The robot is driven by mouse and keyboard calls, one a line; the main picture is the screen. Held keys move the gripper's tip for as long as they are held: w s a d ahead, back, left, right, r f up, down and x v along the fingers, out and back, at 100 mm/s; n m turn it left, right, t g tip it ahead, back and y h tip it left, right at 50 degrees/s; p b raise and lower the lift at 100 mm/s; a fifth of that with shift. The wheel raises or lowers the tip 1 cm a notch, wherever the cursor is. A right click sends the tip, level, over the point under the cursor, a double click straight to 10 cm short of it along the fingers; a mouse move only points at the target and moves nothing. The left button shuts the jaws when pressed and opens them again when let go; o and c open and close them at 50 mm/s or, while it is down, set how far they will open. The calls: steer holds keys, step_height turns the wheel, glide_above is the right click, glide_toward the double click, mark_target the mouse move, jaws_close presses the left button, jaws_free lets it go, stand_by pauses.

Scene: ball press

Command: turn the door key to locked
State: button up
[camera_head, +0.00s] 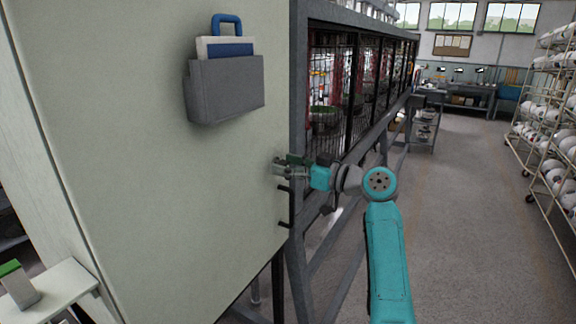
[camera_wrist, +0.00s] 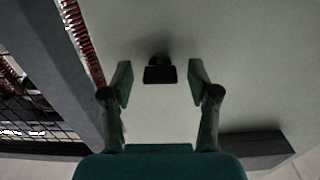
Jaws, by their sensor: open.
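The cream door panel (camera_head: 170,190) fills the left of the head view and also backs the wrist view (camera_wrist: 230,90). A small dark key (camera_wrist: 160,73) sticks out from the panel in the wrist view. Its grip looks wider than it is tall. My gripper (camera_head: 281,167) is at the panel's right edge in the head view and hides the key there. In the wrist view its two fingers stand open, one on each side of the key, with a gap on both sides. They do not touch it.
A black handle (camera_head: 285,205) is below my gripper on the panel's edge. A grey pocket (camera_head: 226,90) holding papers and a blue padlock-shaped item (camera_head: 227,24) hangs higher up. A dark frame with mesh panels (camera_head: 340,95) runs right of the panel.

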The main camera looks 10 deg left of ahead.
jaws_close()
steer(key=shift+m, duration=8.9)
jaws_free()
